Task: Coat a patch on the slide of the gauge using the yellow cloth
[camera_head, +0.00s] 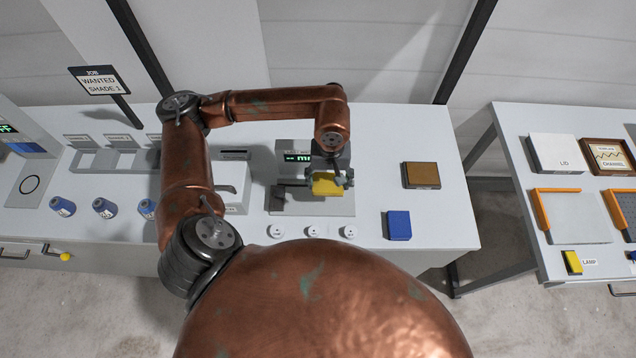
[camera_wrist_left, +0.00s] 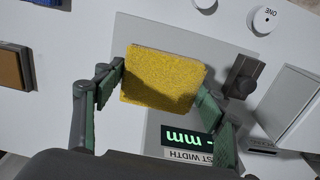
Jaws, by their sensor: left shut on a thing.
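My left gripper (camera_head: 331,178) is shut on the yellow cloth (camera_head: 325,187), a pad held over the gauge's grey plate (camera_head: 335,208). In the left wrist view the cloth (camera_wrist_left: 162,78) sits between the two fingers and covers part of the plate. I cannot tell whether it touches the gauge. The gauge's display (camera_head: 298,158) shows dashes and "mm". A dark block (camera_head: 278,199), apparently part of the gauge's slide, shows left of the cloth; it also shows in the left wrist view (camera_wrist_left: 241,78). My right gripper is not in view.
A brown pad (camera_head: 421,175) and a blue block (camera_head: 398,225) lie right of the gauge. Three white round knobs (camera_head: 312,231) line the front edge. Blue jars (camera_head: 104,208) stand at left. A sign (camera_head: 100,82) reads "WANTED SHADE 1". A second table (camera_head: 560,262) stands at right.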

